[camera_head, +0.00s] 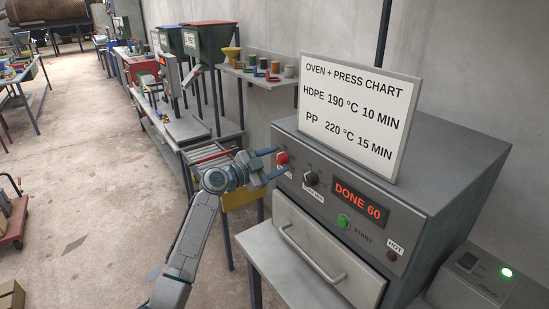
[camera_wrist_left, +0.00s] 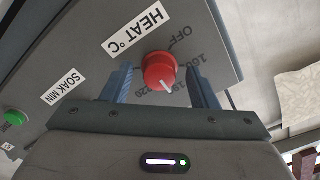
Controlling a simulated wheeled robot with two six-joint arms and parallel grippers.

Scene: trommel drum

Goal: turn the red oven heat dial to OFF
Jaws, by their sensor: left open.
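The red heat dial (camera_head: 282,157) is on the oven's sloped front panel, at its left end. In the left wrist view the red dial (camera_wrist_left: 159,70) sits below the HEAT °C label, and its white pointer line points down and slightly right, toward the numbers and away from the OFF mark (camera_wrist_left: 185,42). My left gripper (camera_head: 279,164) is at the panel, open. In the wrist view its two fingers (camera_wrist_left: 161,82) stand on either side of the dial, with a visible gap on each side. My right gripper is not in view.
The grey oven (camera_head: 452,178) has a black soak dial (camera_head: 311,178), a display reading DONE 60 (camera_head: 360,201), a green START button (camera_head: 343,221) and a HOT lamp (camera_head: 391,256). A chart sign (camera_head: 358,112) stands on top. A drawer handle (camera_head: 312,256) projects below the panel.

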